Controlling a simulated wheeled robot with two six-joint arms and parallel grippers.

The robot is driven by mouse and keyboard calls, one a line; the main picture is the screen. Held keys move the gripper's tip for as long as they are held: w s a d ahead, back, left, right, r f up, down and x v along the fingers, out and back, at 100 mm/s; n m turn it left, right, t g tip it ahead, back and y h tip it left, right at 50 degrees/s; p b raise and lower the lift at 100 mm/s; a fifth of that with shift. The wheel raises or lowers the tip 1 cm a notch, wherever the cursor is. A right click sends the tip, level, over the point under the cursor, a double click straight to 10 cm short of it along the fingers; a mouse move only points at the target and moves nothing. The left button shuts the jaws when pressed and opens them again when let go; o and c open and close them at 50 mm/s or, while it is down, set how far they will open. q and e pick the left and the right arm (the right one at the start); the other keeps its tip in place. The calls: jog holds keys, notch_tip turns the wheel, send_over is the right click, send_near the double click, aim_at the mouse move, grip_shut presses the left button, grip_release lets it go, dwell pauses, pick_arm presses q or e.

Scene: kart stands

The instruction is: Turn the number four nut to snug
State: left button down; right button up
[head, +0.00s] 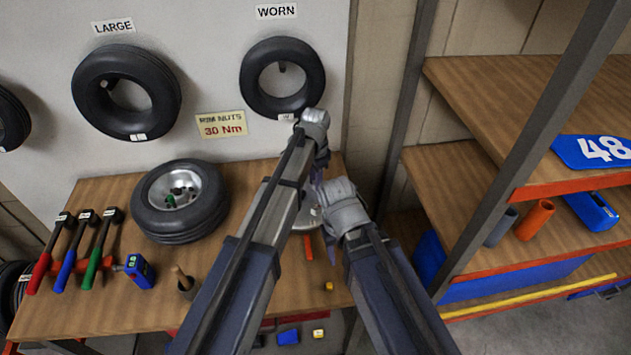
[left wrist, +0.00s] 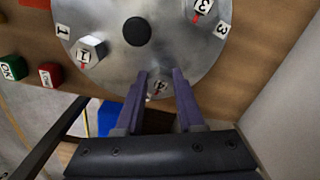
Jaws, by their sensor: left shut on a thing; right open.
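A round metal disc (left wrist: 190,45) with a dark centre hub (left wrist: 137,31) fills the upper left wrist view. In the head view a sliver of the disc (head: 308,215) shows between my arms. A nut by the label 1 (left wrist: 90,49) and a nut marked 3 (left wrist: 203,8) both carry red marks. My left gripper (left wrist: 160,80), also in the head view (head: 317,188), is shut at the disc's lower edge around a small labelled nut (left wrist: 158,90). The nut's number is hard to read. My right gripper (head: 332,238) is open beside the disc, its fingers mostly hidden.
A tyre on a rim (head: 180,201) and several coloured-handle tools (head: 72,250) lie on the left of the wooden table (head: 100,310). A sign reading 30 Nm (head: 222,124) hangs on the board. A shelf unit (head: 470,200) stands close on the right.

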dwell(0.4)
pick_arm(q)
jog(key=c, duration=0.5)
grip_release()
notch_tip(320, 180, up, 8)
jog(key=p, duration=0.8)
jog(key=shift+f, duration=0.1)
